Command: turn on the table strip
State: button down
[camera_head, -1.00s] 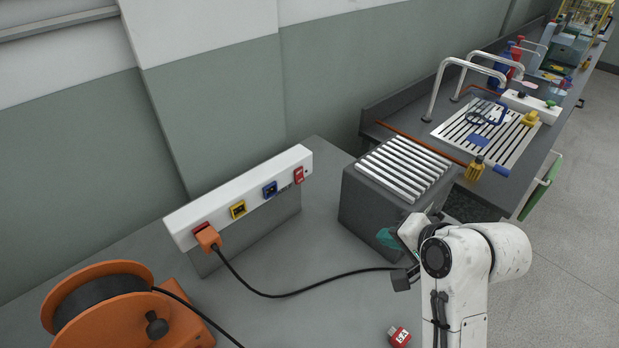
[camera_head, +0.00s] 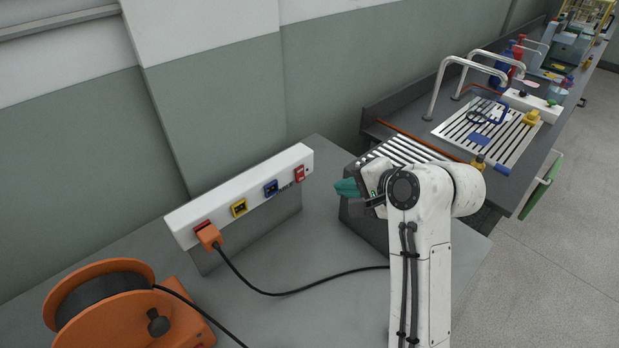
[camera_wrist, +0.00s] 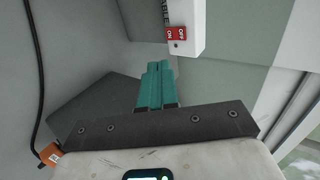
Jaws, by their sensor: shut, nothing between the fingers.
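The table strip (camera_head: 228,205) is a long white box on a grey upright at the back of the table, with a red socket, a yellow socket, a blue socket and a red rocker switch (camera_head: 299,174) at its right end. In the wrist view the switch (camera_wrist: 177,34) shows ON and OFF marks, with part of the word TABLE beside it. My gripper (camera_head: 340,188) has teal fingers, shut and empty, pointing left, to the right of the strip's switch end. In the wrist view the fingertips (camera_wrist: 158,66) are just below the switch, apart from it.
An orange plug (camera_head: 208,237) sits in the strip's left socket, its black cable crossing the table. An orange cable reel (camera_head: 120,310) stands at front left. A dark block with a ribbed top (camera_head: 400,150) stands behind my arm. A sink bench lies beyond.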

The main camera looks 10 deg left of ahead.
jog(key=p, duration=0.1)
send_near(301, 178)
jog(key=f+x, duration=0.1)
jog(key=x, duration=0.4)
jog(key=shift+w+a, duration=0.25)
jog(key=shift+a, duration=0.2)
jog(key=shift+f, duration=0.15)
jog(key=shift+w+a+f+y+b, duration=0.1)
jog(key=shift+f+y+b, duration=0.2)
jog(key=shift+b, duration=0.1)
jog(key=shift+r+t, duration=0.15)
jog(key=shift+t, duration=0.25)
jog(key=shift+r, duration=0.1)
